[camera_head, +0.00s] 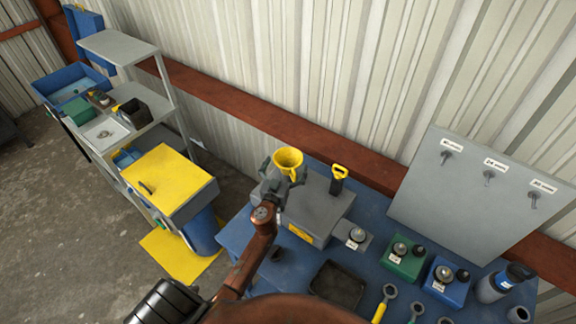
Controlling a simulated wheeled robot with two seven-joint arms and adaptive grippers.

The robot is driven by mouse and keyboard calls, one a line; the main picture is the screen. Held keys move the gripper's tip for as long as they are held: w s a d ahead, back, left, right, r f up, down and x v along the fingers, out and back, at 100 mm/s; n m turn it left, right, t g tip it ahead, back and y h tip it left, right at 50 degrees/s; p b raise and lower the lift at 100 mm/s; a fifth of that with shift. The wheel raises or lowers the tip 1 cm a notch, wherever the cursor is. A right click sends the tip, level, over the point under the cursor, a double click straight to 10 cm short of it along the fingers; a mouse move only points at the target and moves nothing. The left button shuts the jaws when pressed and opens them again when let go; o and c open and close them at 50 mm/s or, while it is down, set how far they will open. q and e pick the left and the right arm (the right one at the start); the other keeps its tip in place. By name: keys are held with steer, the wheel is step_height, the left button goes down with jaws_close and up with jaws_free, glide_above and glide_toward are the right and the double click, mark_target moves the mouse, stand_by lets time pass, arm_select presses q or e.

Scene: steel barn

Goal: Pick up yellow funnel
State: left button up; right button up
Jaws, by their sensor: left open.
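The yellow funnel (288,159) is above the grey box on the blue bench, with its wide mouth facing up. My left gripper (286,172) reaches up to it from the front, its dark fingers open on either side of the funnel's lower part. Whether the fingers touch the funnel cannot be told. The funnel's spout is mostly hidden by the gripper. My right gripper is not in view.
The grey box (318,212) stands on the blue bench (236,232), with a yellow-handled tool (338,178) at its back. A black tray (338,285), green block (407,262) and blue block (447,284) are to the right. A grey tool board (470,205) leans behind. A shelf unit (150,135) stands left.

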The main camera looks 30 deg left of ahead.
arm_select(q)
steer(key=shift+c, duration=0.3)
steer(key=c, duration=1.4)
steer(key=shift+r, duration=0.1)
steer(key=shift+c, duration=0.8)
steer(key=shift+r, duration=0.1)
